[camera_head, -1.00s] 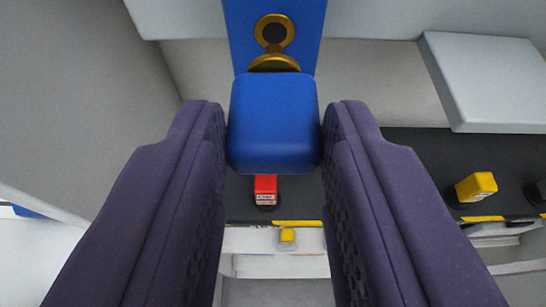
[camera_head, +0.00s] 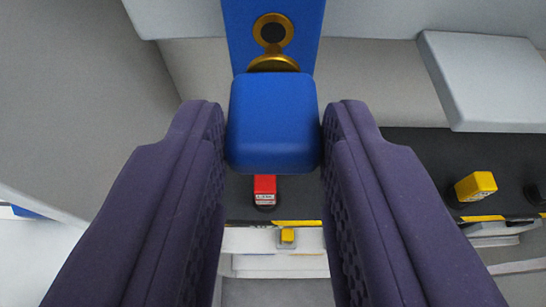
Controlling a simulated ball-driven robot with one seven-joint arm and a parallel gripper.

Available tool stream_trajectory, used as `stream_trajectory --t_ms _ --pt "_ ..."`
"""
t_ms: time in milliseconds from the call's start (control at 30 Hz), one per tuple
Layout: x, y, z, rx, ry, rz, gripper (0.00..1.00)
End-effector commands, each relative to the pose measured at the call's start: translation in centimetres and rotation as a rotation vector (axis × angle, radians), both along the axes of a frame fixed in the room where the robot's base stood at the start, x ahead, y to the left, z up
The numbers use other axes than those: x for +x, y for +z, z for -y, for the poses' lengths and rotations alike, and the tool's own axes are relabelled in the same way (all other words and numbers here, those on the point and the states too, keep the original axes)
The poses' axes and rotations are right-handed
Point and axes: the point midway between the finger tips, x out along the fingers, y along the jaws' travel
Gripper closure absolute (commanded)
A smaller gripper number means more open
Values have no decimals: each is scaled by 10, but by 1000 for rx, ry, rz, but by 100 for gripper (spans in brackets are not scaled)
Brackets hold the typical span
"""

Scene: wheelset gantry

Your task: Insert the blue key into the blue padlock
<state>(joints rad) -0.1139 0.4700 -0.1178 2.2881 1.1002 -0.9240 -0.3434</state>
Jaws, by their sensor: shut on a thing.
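My gripper (camera_head: 273,125) is shut on the blue key (camera_head: 273,120), whose rounded blue head sits between the two purple fingers. Directly beyond the head, a brass-coloured collar (camera_head: 273,63) and a brass ring with a dark centre (camera_head: 273,31) show against a blue upright plate, which looks like the blue padlock (camera_head: 239,35). The head overlaps the lower part of the brass collar in the picture. The key's shaft is hidden behind its head, so I cannot tell whether it is in the lock.
A red block with a white label (camera_head: 265,190) and a yellow block (camera_head: 476,186) stand on a dark shelf (camera_head: 420,165) below. A small yellow piece (camera_head: 287,236) is lower down. A grey panel (camera_head: 490,80) juts out at upper right. A grey wall (camera_head: 80,90) is at left.

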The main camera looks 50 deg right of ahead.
Motion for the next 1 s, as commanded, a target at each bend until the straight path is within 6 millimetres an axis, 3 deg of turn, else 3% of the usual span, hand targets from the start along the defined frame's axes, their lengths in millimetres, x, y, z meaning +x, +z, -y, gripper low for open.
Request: stream_trajectory --t_ms 1000 --pt "10 0 12 0 0 0 97"
